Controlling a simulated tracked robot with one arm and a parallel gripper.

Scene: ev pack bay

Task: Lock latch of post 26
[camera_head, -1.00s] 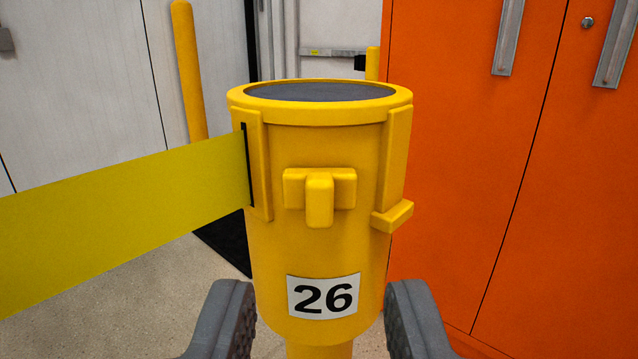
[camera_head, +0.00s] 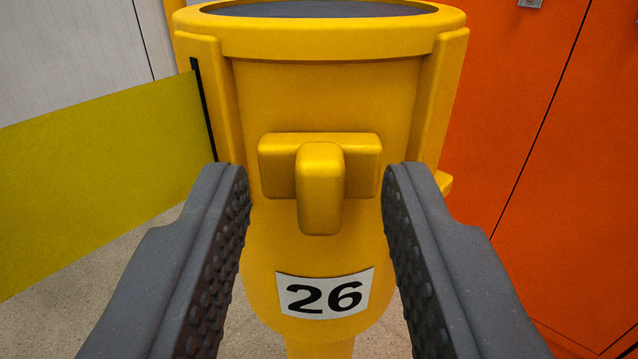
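The yellow post head (camera_head: 325,90) stands upright in the middle of the view, with a dark top and a white label (camera_head: 325,294) reading 26. Its latch (camera_head: 320,185) is a yellow T-shaped piece on the front face, with a crossbar and a stub hanging straight down from its middle. My gripper (camera_head: 316,185) is open, with one dark textured finger on each side of the latch. Gaps show between the fingers and the latch in the picture; I cannot tell the depth between them. Nothing is held.
A yellow-green belt (camera_head: 95,175) runs from a slot on the post's left side out to the left. Orange cabinet doors (camera_head: 560,150) stand behind on the right. A pale wall panel (camera_head: 65,60) is behind on the left, above speckled floor (camera_head: 85,315).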

